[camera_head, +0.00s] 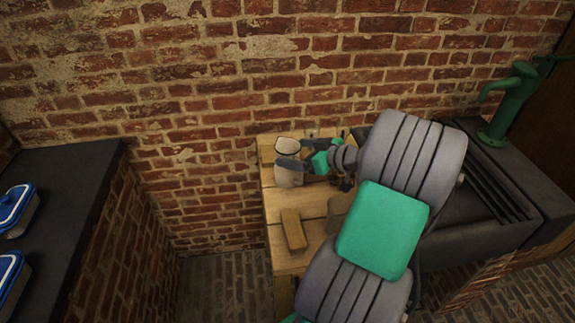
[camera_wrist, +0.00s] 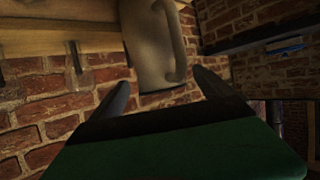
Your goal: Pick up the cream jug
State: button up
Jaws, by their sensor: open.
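The cream jug (camera_head: 289,179) stands on the wooden table near the brick wall, its pale rim showing above my gripper. My gripper (camera_head: 290,164) is at the jug, with a dark finger crossing in front of its body in the head view. In the wrist view, the jug (camera_wrist: 152,45) lies between the two fingers of my open gripper (camera_wrist: 160,80), its handle on the right side. A gap shows between the jug and each finger.
The wooden table (camera_head: 282,262) carries a wooden block (camera_head: 293,229) in front of the jug. Another brown block (camera_head: 337,213) is partly behind my arm. A dark sink (camera_head: 500,205) with a green pump (camera_head: 508,100) is right. A dark counter (camera_head: 75,185) holds blue-lidded containers (camera_head: 14,207) at left.

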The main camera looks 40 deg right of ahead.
aim_at(285, 147)
jog(key=x, duration=0.2)
jog(key=shift+w+f, duration=0.1)
jog(key=shift+w, duration=0.25)
jog(key=shift+c, duration=0.3)
jog(key=shift+a, duration=0.1)
grip_shut()
dwell(0.3)
